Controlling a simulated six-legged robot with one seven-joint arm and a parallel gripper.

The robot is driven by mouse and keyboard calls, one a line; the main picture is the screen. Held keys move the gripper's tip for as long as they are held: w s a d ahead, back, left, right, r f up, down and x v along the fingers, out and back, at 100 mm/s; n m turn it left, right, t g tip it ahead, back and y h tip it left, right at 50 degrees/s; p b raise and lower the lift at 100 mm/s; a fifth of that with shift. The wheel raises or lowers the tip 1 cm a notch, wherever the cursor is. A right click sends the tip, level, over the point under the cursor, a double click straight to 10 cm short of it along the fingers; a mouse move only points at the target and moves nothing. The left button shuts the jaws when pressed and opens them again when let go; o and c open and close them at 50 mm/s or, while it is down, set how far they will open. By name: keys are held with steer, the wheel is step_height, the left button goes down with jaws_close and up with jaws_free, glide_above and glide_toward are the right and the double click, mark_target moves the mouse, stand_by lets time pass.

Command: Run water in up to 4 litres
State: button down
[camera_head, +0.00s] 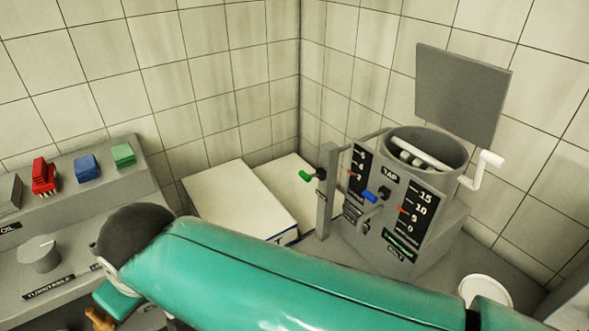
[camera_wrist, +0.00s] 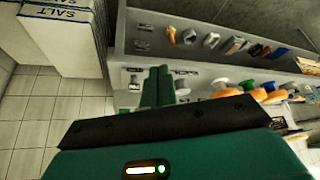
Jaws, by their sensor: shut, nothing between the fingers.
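A grey machine (camera_head: 395,240) stands in the right corner in the head view, with an open round vat (camera_head: 455,150) on top. It carries a "TAP" label (camera_head: 390,173) and a blue-handled lever (camera_head: 370,196). On its right front is a black scale (camera_head: 418,215) marked 15, 10, 5 and 0 with a small orange-red pointer. A second, narrower black scale (camera_head: 358,175) is to its left; its numbers are too small to read. A green-handled lever (camera_head: 306,176) sticks out at the left. In the wrist view, my gripper (camera_wrist: 157,72) is shut and empty, its green fingers together before a grey console.
White boxes (camera_head: 235,195) stand left of the machine; in the wrist view boxes (camera_wrist: 65,40) read "SALT". A grey console (camera_head: 70,230) at left has red, blue and green blocks and a knob (camera_head: 40,252). A white crank (camera_head: 480,170) juts from the vat. A white round item (camera_head: 485,290) sits at right.

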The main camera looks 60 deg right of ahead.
mark_target(303, 176)
steer(key=shift+w, duration=0.1)
steer(key=w+d+r+m+g+h, duration=0.1)
steer(key=w+d+g+h, duration=0.1)
steer(key=d, duration=0.8)
steer(key=w+d+r+m+g+h, duration=0.1)
steer(key=w+d+m, duration=0.15)
steer(key=d, duration=0.75)
steer(key=s+d+m+g+h, duration=0.1)
steer(key=s+d+g, duration=0.1)
steer(key=d, duration=0.8)
steer(key=s+d+r+m+g+h, duration=0.1)
steer(key=s+d+g+h, duration=0.1)
steer(key=d, duration=0.8)
steer(key=shift+g, duration=0.8)
steer(key=shift+d, duration=0.1)
steer(key=x, duration=1.4)
steer(key=shift+w, duration=0.2)
steer(key=shift+s+f, duration=0.1)
